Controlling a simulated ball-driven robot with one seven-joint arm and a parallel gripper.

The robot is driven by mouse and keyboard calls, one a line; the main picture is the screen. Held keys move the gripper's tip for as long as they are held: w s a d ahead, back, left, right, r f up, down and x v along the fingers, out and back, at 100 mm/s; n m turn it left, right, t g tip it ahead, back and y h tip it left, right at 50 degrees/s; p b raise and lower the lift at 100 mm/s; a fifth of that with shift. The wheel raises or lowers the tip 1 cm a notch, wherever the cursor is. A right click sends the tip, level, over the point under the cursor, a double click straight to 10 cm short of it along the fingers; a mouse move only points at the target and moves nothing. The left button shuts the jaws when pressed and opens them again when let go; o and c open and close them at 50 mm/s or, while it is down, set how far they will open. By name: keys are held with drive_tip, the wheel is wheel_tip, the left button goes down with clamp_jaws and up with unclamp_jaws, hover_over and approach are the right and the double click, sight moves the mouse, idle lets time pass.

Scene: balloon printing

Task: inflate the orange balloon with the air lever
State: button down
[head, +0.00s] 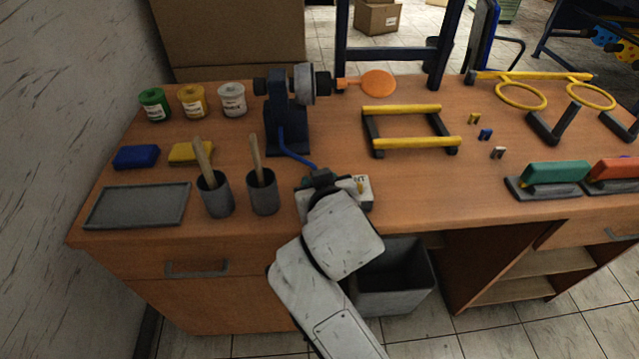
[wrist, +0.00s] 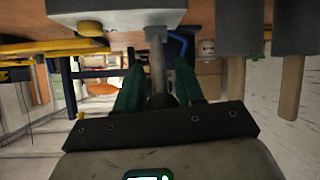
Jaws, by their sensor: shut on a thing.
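The orange balloon (head: 377,83) is small and flat-looking, on the orange nozzle end of the dark blue inflating machine (head: 288,125) at the back of the table. An orange patch, likely the balloon, shows in the wrist view (wrist: 103,89). A white control box (head: 363,190) with a yellow button stands at the table's front edge. In the wrist view, the grey air lever (wrist: 157,72) with a dark knob projects from the box. My gripper (wrist: 158,88) has its green fingers shut on the lever. In the head view my gripper (head: 322,180) and wrist hide the lever.
Two grey cups (head: 263,192) with wooden-handled tools stand left of my arm. A yellow-barred frame (head: 408,143) lies behind and right of the control box. A grey bin (head: 394,284) is below the front edge. Bare tabletop lies right of the box.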

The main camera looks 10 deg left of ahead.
drive_tip(key=c, duration=0.8)
unclamp_jaws()
drive_tip(key=v, duration=1)
drive_tip(key=shift+s+r, duration=0.15)
drive_tip(key=shift+s, duration=0.2)
drive_tip(key=shift+d, duration=0.1)
